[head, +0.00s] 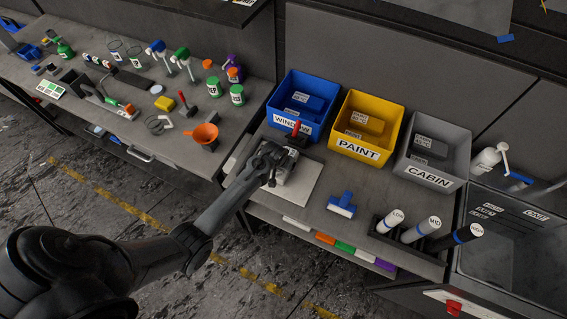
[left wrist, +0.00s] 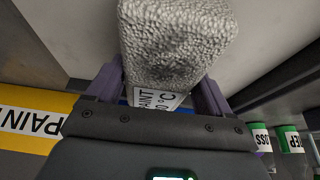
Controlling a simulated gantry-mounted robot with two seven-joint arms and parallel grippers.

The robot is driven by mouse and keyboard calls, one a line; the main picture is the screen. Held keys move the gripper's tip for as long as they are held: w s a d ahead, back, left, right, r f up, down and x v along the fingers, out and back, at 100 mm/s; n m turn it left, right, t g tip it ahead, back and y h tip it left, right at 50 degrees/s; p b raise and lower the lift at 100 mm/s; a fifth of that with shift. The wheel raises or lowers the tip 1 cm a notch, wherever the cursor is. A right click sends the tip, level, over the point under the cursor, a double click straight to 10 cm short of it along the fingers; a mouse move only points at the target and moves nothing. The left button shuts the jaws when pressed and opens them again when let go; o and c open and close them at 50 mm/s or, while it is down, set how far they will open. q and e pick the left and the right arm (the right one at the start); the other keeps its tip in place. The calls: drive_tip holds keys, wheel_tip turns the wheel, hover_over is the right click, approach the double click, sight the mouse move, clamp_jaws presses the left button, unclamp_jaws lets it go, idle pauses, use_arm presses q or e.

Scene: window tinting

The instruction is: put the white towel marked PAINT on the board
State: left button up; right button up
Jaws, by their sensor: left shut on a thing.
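My left gripper (head: 271,166) is over the pale square board (head: 308,188) on the bench, in front of the blue bin. In the left wrist view its two fingers are shut on a whitish-grey, rough-textured towel (left wrist: 176,42). A white label reading PAINT with a temperature shows on the towel's near side. In the head view the gripper hides part of the towel, which is at the board's back left part. I cannot tell whether it touches the board. My right gripper is not in view.
Blue WINDOW (head: 294,104), yellow PAINT (head: 366,127) and grey CABIN (head: 432,149) bins stand behind the board. A blue scraper (head: 342,205) and a rack of white rolls (head: 419,229) are to the right. The left bench holds several bottles and tools.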

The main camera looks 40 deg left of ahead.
use_arm(q)
drive_tip(key=o, duration=1)
drive_tip(key=shift+s+r, duration=0.1)
drive_tip(key=shift+r, duration=0.35)
drive_tip(key=p+v, duration=0.1)
drive_tip(key=v, duration=0.9)
drive_tip(key=shift+s, duration=0.1)
drive_tip(key=s+d+r+m, duration=0.1)
drive_tip(key=s+d, duration=0.3)
drive_tip(key=s, duration=0.4)
drive_tip(key=s+d+r+m+h, duration=0.1)
drive_tip(key=s+d+r, duration=0.3)
drive_tip(key=s, duration=0.4)
drive_tip(key=s+d+r+m, duration=0.3)
drive_tip(key=s+d, duration=0.1)
drive_tip(key=s, duration=0.4)
drive_tip(key=shift+s+d+g, duration=0.1)
drive_tip(key=shift+s+g, duration=0.05)
drive_tip(key=shift+g, duration=0.15)
